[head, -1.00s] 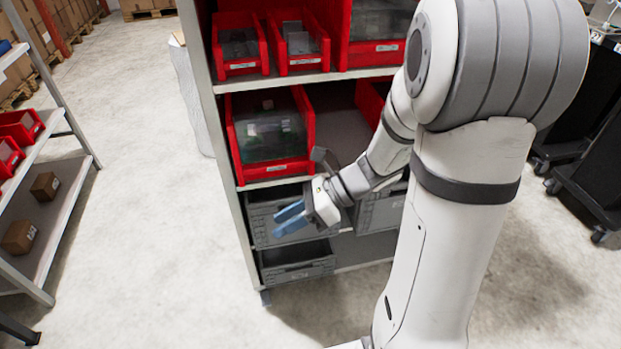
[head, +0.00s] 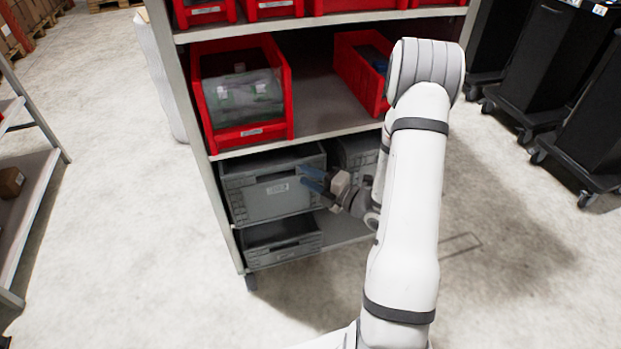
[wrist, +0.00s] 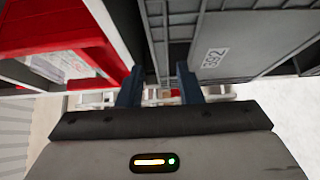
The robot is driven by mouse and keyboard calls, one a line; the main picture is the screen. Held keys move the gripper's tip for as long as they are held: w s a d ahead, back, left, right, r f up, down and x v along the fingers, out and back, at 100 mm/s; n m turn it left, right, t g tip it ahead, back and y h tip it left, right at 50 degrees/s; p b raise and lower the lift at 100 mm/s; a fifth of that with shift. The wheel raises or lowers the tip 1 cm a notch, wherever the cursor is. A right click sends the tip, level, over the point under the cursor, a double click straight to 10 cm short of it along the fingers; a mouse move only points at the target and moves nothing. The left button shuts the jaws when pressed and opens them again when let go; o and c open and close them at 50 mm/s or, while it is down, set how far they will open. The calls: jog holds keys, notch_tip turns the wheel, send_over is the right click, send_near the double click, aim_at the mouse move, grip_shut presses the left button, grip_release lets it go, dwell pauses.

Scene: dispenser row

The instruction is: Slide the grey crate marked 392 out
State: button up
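In the wrist view the crate front (wrist: 240,45) fills the upper right, and the sideways label reads 392. My gripper (head: 314,179) is open and empty in front of the right part of this crate. In the wrist view its two blue fingers (wrist: 159,88) stand apart, near the crate's ribbed rim band; I cannot tell whether they touch it.
Another grey crate (head: 282,240) sits directly below, and one more (head: 357,153) stands to the right, partly hidden by my arm. Red bins (head: 242,95) fill the shelves above. Black wheeled carts (head: 575,95) stand at right. The floor in front is clear.

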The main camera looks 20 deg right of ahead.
aim_at(287, 167)
jog(key=shift+b+x, duration=0.7)
jog(key=shift+x, duration=3.2)
grip_shut()
